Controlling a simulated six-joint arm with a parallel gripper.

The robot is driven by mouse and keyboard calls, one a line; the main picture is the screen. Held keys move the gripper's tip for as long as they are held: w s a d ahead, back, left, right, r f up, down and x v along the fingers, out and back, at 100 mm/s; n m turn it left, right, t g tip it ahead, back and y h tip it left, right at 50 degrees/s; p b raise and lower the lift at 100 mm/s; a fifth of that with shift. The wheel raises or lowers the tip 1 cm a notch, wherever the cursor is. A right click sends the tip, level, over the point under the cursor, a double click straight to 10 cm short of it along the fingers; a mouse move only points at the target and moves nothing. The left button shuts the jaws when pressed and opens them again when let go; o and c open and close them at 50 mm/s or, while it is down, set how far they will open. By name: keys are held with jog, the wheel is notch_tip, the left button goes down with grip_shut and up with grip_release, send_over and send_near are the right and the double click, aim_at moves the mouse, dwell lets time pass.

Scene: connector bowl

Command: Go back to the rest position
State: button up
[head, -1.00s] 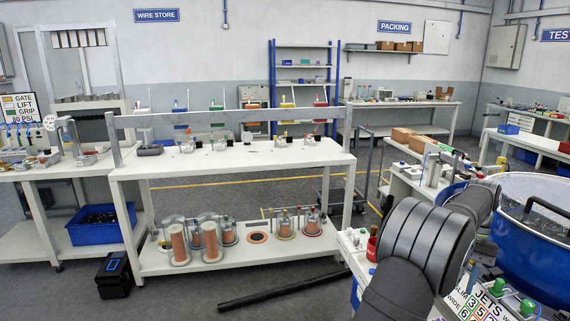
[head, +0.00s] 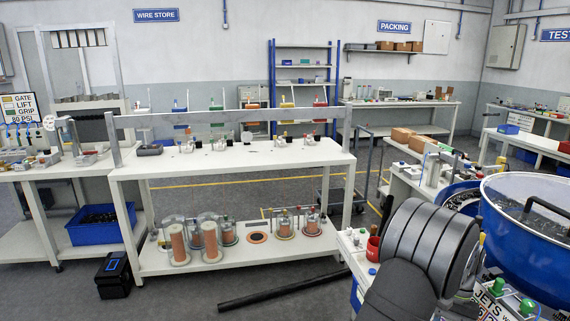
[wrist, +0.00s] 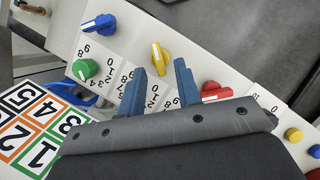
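My gripper (wrist: 167,88) shows in the wrist view as two blue fingers, apart and with nothing between them. It is over a white panel (wrist: 122,58) with numbered dials. A yellow knob (wrist: 160,57) shows between the fingertips, and a red knob (wrist: 215,93) lies to the right of the right finger. A blue knob (wrist: 99,23) and a green knob (wrist: 85,69) are to the left. I cannot tell whether a finger touches the panel. In the head view my dark arm is folded at the lower right, and its gripper is hidden.
A large blue bowl (head: 522,242) stands close right of my arm, with a smaller bowl (head: 463,197) behind. Green knobs (head: 497,286) stand at the lower right. A white bench (head: 235,158) with fixtures is across the aisle. A black tube (head: 283,291) lies on the floor.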

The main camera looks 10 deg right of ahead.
jog(key=shift+s+a+f, duration=0.1)
jog(key=shift+a+f, duration=0.15)
jog(key=shift+f, duration=0.3)
jog(key=n, duration=0.2)
jog(key=n+h, duration=0.1)
jog(key=n, duration=0.1)
jog(key=n+g+h, duration=0.1)
jog(key=shift+w+a+n, duration=0.2)
jog(key=shift+a+n, duration=0.1)
jog(key=shift+n, duration=0.1)
jog(key=n, duration=0.1)
jog(key=n+h, duration=0.1)
jog(key=n, duration=0.1)
jog(key=n+h, duration=0.1)
jog(key=n, duration=0.1)
jog(key=shift+a, duration=0.35)
jog(key=w+d+r+m+y, duration=0.2)
jog(key=r+m, duration=0.2)
jog(key=r, duration=0.4)
jog(key=w+d+r+m+y, duration=0.1)
jog(key=w+d+r+m, duration=0.15)
jog(key=r+m, duration=0.4)
jog(key=shift+n, duration=0.85)
jog(key=x, duration=1.6)
jog(key=shift+a+r, duration=0.1)
jog(key=shift+a, duration=0.25)
